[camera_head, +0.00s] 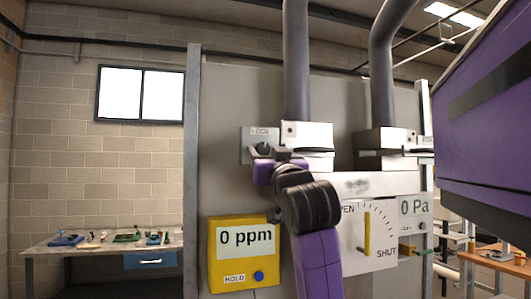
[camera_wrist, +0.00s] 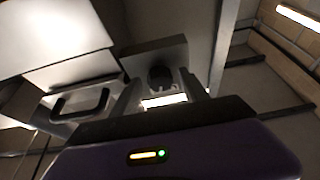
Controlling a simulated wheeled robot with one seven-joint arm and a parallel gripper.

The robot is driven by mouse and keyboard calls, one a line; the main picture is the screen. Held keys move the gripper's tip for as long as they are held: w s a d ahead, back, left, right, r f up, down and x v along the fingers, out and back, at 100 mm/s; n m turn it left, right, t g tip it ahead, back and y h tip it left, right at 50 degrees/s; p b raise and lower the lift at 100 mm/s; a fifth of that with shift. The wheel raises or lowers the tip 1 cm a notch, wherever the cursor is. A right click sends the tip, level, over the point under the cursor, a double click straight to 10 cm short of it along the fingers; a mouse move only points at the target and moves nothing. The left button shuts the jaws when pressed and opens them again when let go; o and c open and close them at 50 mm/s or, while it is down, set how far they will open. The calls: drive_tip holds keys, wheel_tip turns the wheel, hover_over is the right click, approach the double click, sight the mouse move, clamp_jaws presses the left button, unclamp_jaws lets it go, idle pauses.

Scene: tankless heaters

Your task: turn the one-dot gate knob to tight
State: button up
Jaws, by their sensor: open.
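A dark round knob (camera_head: 263,148) sits on a small grey plate (camera_head: 246,141) with a label too small to read, on the tall grey panel. In the wrist view the knob (camera_wrist: 161,76) shows in front of its grey plate (camera_wrist: 140,58), between the fingers of my gripper (camera_wrist: 163,88). I cannot tell whether the fingers touch it. My gripper (camera_head: 264,158) is open, just below and in front of the knob in the head view. No dot mark or tight mark can be made out. My gripper and wrist hide part of the knob.
A yellow meter (camera_head: 243,283) reads "0 ppm" at lower left. A white dial (camera_head: 371,235) with a yellow pointer is marked "SHUT". White box fittings (camera_head: 307,138) and thick grey pipes (camera_head: 296,60) stand close by. A workbench (camera_head: 100,244) is far left.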

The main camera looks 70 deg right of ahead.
clamp_jaws()
drive_tip(key=shift+m, duration=0.3)
drive_tip(key=m+g, duration=0.1)
drive_tip(key=m, duration=0.1)
drive_tip(key=m+h, duration=0.1)
drive_tip(key=m+g, duration=0.1)
drive_tip(key=m, duration=0.1)
drive_tip(key=shift+w+a+m+g+h, duration=0.2)
drive_tip(key=shift+w+m+g+h, duration=0.1)
drive_tip(key=m+g, duration=0.1)
drive_tip(key=m, duration=0.2)
drive_tip(key=m+g, duration=0.2)
drive_tip(key=m, duration=0.2)
drive_tip(key=shift+w+a+r, duration=0.1)
drive_tip(key=shift+r, duration=0.1)
drive_tip(key=m+g, duration=0.1)
drive_tip(key=m, duration=0.1)
drive_tip(key=m+p, duration=0.1)
drive_tip(key=m, duration=0.1)
drive_tip(key=m+g, duration=0.1)
drive_tip(key=m, duration=0.1)
drive_tip(key=shift+r+m+g+y, duration=0.25)
drive_tip(key=shift+m+g+y, duration=0.05)
drive_tip(key=shift+y, duration=0.1)
drive_tip(key=m+y+p, duration=0.1)
drive_tip(key=m, duration=0.3)
drive_tip(key=shift+r+g+p, duration=0.1)
drive_tip(key=shift+g+p, duration=0.3)
drive_tip(key=shift+y, duration=0.3)
